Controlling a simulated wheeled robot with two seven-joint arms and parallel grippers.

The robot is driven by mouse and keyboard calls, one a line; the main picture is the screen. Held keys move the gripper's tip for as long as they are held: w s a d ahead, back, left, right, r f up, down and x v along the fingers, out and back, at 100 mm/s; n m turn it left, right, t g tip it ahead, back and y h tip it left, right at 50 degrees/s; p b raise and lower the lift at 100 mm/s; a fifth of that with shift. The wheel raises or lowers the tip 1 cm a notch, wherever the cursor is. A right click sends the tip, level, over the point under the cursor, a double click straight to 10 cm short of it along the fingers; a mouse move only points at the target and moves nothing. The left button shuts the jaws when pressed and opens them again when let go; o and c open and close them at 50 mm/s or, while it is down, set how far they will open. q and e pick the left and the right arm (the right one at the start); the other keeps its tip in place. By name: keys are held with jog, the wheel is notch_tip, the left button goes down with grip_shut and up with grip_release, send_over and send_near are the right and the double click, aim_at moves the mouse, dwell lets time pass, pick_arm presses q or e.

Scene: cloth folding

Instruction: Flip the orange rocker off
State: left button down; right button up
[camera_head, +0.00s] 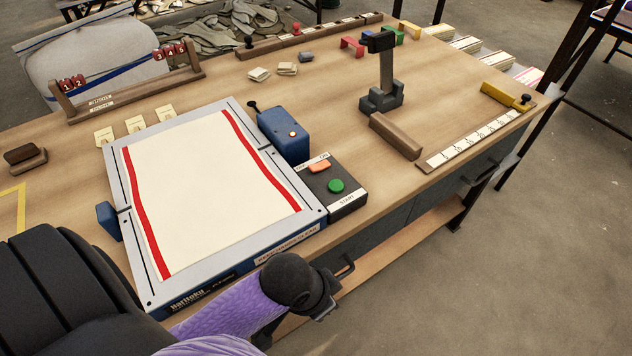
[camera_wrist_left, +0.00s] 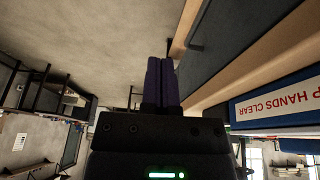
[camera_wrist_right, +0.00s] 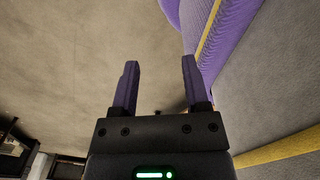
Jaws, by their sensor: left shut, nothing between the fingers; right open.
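The orange rocker (camera_head: 320,166) sits on top of a black control box (camera_head: 347,204) at the right side of the press, in the head view. A white strip with small print lies behind it, and which way the rocker is tipped is too small to tell. A round green button (camera_head: 336,186) is in front of it. My left gripper (camera_wrist_left: 162,62) is shut and empty in the left wrist view, beside the press's front edge and apart from the rocker. My right gripper (camera_wrist_right: 159,63) is open and empty over the floor, with no rocker in its view.
A cream cloth with red stripes (camera_head: 205,200) lies flat on the press (camera_head: 233,261). A blue block (camera_head: 284,135) stands behind the control box. A dark stand (camera_head: 382,98) and wooden bar (camera_head: 396,136) are farther right. Bare tabletop (camera_head: 375,175) lies right of the box.

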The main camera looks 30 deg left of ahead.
pick_arm(q)
jog(key=w+a+r+m, duration=0.35)
jog(key=w+r, duration=0.25)
jog(key=w, duration=0.5)
jog(key=w+a+r+n+t, duration=0.1)
jog(key=w+a+r+n, duration=0.2)
jog(key=w+a+r, duration=0.4)
jog(key=a+r, duration=0.6)
jog(key=a, duration=0.1)
jog(key=shift+w, duration=0.2)
pick_arm(e)
jog(key=shift+a+f, duration=0.15)
jog(key=shift+f, duration=0.1)
pick_arm(q)
jog(key=shift+n, duration=0.25)
